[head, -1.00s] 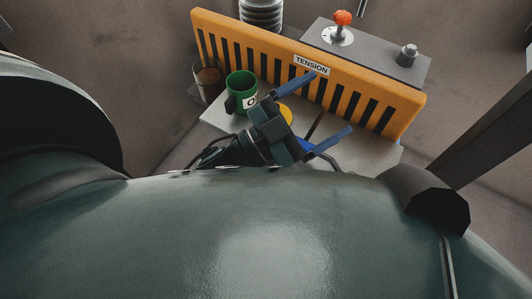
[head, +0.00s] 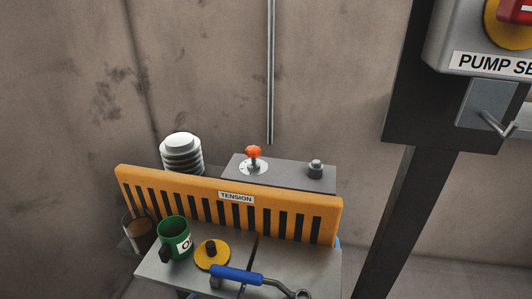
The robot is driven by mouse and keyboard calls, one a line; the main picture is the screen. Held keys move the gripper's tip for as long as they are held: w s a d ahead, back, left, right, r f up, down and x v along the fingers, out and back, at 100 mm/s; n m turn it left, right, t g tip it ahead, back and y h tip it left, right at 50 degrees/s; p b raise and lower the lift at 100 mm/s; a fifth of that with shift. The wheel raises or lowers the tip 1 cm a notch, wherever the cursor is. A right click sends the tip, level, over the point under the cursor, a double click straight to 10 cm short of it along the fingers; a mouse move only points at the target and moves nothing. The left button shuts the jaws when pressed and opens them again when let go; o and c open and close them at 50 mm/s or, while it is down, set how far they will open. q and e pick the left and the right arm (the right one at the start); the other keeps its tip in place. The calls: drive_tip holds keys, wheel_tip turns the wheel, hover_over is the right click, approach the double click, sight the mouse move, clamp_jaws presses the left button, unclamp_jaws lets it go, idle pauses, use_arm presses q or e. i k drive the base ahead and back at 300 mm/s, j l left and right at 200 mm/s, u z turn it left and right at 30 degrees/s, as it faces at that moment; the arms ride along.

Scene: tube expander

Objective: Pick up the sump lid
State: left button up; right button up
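A round yellow lid (head: 204,260) with a black knob lies on the grey bench top, in the lower middle of the head view. I take it to be the sump lid. It sits right of a green mug and just behind a blue-handled tool. Nothing is gripping it. Neither of my grippers shows in the head view now, so whether they are open or shut is hidden.
The blue-handled metal tool (head: 237,275) and green mug (head: 172,236) flank the lid. An orange slotted guard (head: 270,215) marked TENSION stands behind. A brown cup (head: 142,236) is at left. A dark post (head: 385,225) rises at right.

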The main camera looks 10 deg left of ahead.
sight(208, 253)
drive_tip(key=k+l, duration=0.2)
drive_tip(key=k, duration=0.2)
drive_tip(key=k+l, duration=0.2)
drive_tip(key=k, duration=0.25)
